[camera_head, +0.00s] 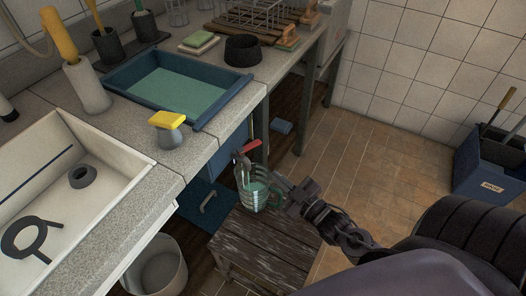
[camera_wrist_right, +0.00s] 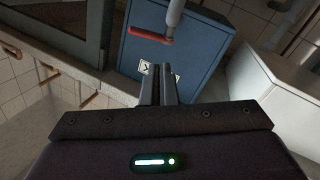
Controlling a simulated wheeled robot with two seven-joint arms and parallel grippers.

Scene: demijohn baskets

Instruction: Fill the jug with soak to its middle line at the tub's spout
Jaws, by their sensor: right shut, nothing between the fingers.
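The clear ribbed jug (camera_head: 247,181) stands upright on the slatted wooden stool (camera_head: 240,262) below the counter edge. Teal liquid shows in its lower part; its marked lines are too small to read. The spout's red lever (camera_head: 247,147) is just above the jug's mouth, and it also shows in the wrist view (camera_wrist_right: 150,38). The blue tub (camera_head: 222,107) sits on the counter and holds teal soak (camera_head: 165,88). My right gripper (camera_head: 280,188) is shut and empty, close to the jug's right side; its fingers (camera_wrist_right: 158,84) point toward the lever. My left gripper is out of view.
A white sink (camera_head: 110,185) lies at the left. A bucket (camera_head: 157,270) is left of the stool. Tiled floor (camera_head: 340,150) is free to the right, up to a blue bin (camera_head: 485,170).

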